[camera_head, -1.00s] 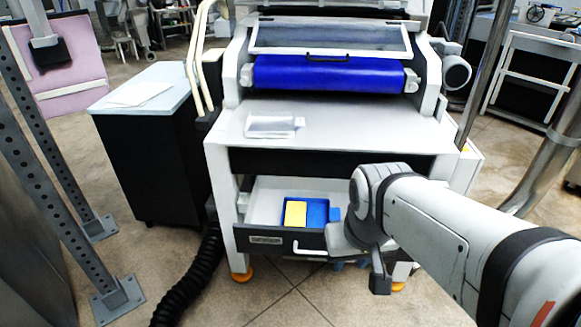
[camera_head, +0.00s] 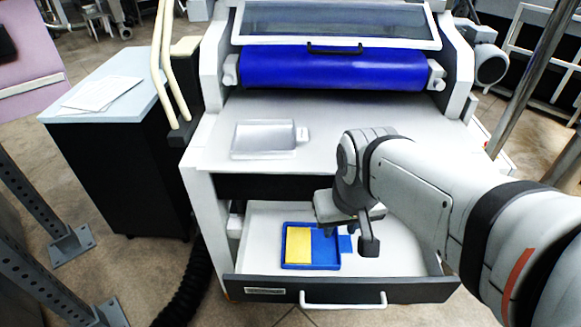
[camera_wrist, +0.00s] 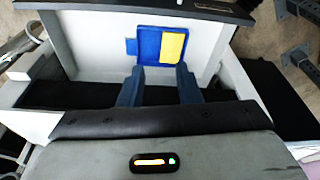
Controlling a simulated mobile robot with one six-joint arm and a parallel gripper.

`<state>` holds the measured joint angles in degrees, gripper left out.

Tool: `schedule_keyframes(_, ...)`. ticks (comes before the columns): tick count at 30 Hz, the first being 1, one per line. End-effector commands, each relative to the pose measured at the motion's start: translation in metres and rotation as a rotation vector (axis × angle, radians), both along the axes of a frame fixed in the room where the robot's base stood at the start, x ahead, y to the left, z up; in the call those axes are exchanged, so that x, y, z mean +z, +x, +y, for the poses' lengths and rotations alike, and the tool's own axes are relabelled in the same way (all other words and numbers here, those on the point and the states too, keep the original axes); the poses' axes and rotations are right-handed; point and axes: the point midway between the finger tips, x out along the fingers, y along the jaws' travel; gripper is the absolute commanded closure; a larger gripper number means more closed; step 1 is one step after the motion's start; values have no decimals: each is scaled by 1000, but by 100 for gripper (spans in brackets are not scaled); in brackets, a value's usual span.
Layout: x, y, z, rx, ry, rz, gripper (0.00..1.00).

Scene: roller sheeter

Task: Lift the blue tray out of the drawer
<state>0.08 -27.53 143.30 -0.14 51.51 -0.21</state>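The blue tray (camera_head: 326,252) lies flat in the left part of the open white drawer (camera_head: 400,262). A yellow block (camera_head: 298,245) sits in its left half, and a small blue tab (camera_head: 346,244) sticks out on its right.
The drawer's dark front with a white handle (camera_head: 343,306) faces me. Above the drawer is the machine's white bed (camera_head: 350,130) with a clear tray (camera_head: 265,140) on it and a blue roller (camera_head: 335,70) behind. A dark cabinet (camera_head: 120,175) stands left. The drawer's right part is clear.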

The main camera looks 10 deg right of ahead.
Motion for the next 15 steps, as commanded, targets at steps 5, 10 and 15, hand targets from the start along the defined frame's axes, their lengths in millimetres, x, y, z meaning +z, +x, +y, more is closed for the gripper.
schedule_keyframes(5, -1, 0, 0, -3, 2, 1, 69)
schedule_keyframes(10, -30, 11, 2, -135, 61, 38, 69)
schedule_keyframes(15, -103, 43, 3, -505, 219, 140, 69)
